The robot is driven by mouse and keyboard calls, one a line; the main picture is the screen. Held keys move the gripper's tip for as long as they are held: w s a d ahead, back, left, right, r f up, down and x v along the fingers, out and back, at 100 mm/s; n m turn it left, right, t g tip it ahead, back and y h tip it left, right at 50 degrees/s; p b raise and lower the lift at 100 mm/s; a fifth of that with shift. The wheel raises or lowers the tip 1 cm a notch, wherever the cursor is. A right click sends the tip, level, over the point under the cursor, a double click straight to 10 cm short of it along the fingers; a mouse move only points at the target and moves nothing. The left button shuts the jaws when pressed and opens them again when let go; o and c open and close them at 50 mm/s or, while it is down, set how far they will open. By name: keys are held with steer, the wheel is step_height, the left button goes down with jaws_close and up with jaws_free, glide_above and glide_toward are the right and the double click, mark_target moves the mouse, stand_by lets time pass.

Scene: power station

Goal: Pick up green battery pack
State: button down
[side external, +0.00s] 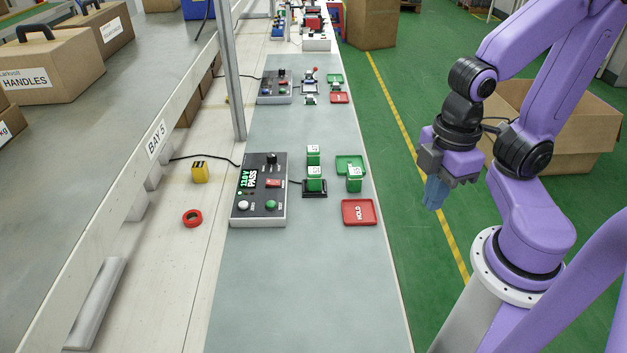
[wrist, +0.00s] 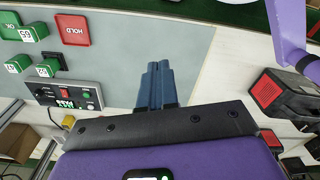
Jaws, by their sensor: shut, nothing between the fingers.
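Three green battery packs with white number labels stand on the grey bench. One pack (side external: 315,179) is on a small black dock beside the tester, one (side external: 313,156) stands just behind it, and one (side external: 354,180) is at the front of the green tray (side external: 347,161). They also show at the left of the wrist view, including the docked pack (wrist: 47,69). My gripper (side external: 432,207) is shut and empty, to the right of the bench and apart from all packs. Its blue fingers (wrist: 157,66) are together in the wrist view.
A tester (side external: 260,190) reading "13.0 V PASS" stands left of the packs. A red HOLD tray (side external: 359,212) lies in front. A yellow block (side external: 199,172) and red ring (side external: 193,218) lie further left. The near bench surface is clear. A metal post (side external: 233,70) rises behind.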

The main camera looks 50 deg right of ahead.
steer(key=shift+c, duration=2.4)
jaws_free()
steer(key=w+a+f+m+t+h, duration=0.1)
steer(key=w+a+m, duration=0.1)
steer(key=w+m, duration=0.6)
steer(key=m+t+h, duration=0.2)
steer(key=m+h, duration=0.1)
steer(key=m, duration=1.1)
glide_above(314, 171)
steer(key=s+a, duration=0.4)
step_height(314, 171, down, 10)
steer(key=x, duration=1.6)
steer(key=shift+w+f, duration=0.25)
